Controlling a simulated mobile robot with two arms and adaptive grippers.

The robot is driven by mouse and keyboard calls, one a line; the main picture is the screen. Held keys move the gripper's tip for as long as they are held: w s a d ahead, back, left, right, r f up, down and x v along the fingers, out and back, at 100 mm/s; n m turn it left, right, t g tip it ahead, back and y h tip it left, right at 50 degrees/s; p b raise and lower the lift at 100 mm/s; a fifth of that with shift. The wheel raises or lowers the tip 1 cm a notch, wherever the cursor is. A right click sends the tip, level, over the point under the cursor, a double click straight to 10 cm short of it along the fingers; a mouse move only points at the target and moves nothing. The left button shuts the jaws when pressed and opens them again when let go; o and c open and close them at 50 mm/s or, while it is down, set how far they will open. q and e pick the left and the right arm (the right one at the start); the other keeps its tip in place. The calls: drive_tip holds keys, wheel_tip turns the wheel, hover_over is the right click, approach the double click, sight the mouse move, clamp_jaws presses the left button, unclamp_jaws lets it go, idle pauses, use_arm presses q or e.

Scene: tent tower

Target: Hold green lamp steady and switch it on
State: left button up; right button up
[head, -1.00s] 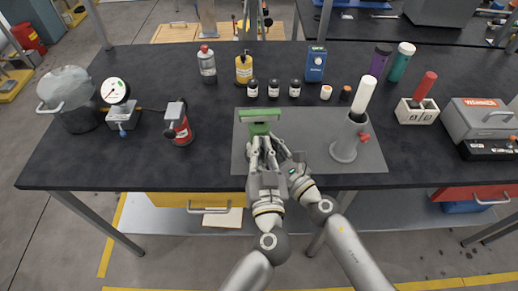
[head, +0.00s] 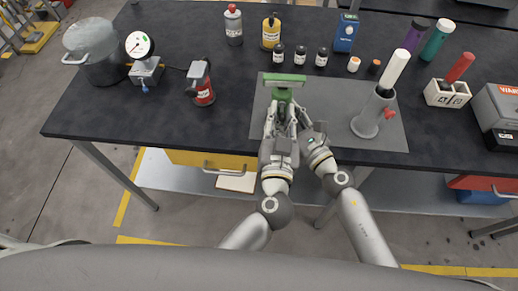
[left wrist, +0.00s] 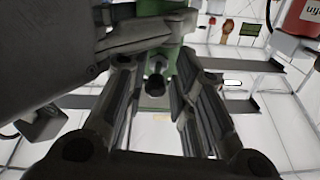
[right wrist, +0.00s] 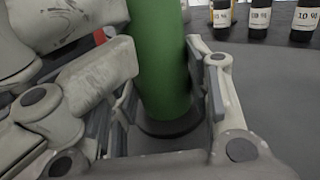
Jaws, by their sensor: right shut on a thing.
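The green lamp (head: 281,96) stands upright on the grey mat (head: 335,90), with a wide pale-green bar as its head (head: 284,79). My right gripper (head: 299,112) is shut on the lamp's green body, which also shows between its fingers in the right wrist view (right wrist: 160,60). My left gripper (head: 280,110) is at the lamp's front side. In the left wrist view its fingers are apart, with a small dark round knob (left wrist: 156,86) on the lamp between them. I cannot tell whether a fingertip touches the knob. The grippers partly hide the lamp's lower part.
A white-topped grey lamp (head: 368,117) with a red knob stands right of the grippers on the mat. Small dark bottles (head: 300,55) stand behind. A red can (head: 201,85) and a gauge (head: 141,55) are at left. The table front left is clear.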

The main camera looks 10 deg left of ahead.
use_arm(q)
drive_tip(key=shift+a+m+h, duration=0.35)
drive_tip(key=shift+m+h, duration=0.45)
drive_tip(key=shift+h, duration=0.3)
drive_tip(key=shift+s+m+h, duration=0.25)
drive_tip(key=shift+m+h, duration=0.05)
drive_tip(key=shift+h, duration=0.2)
drive_tip(key=s+a, duration=0.2)
drive_tip(key=s, duration=1)
drive_tip(key=shift+w+a+n+t+y, duration=0.4)
drive_tip(key=shift+w+a+t, duration=0.25)
drive_tip(key=shift+a+t, duration=0.2)
drive_tip(key=shift+w+a+n+t+y, duration=0.4)
drive_tip(key=shift+w+a+t, duration=0.2)
drive_tip(key=shift+a+t, duration=0.25)
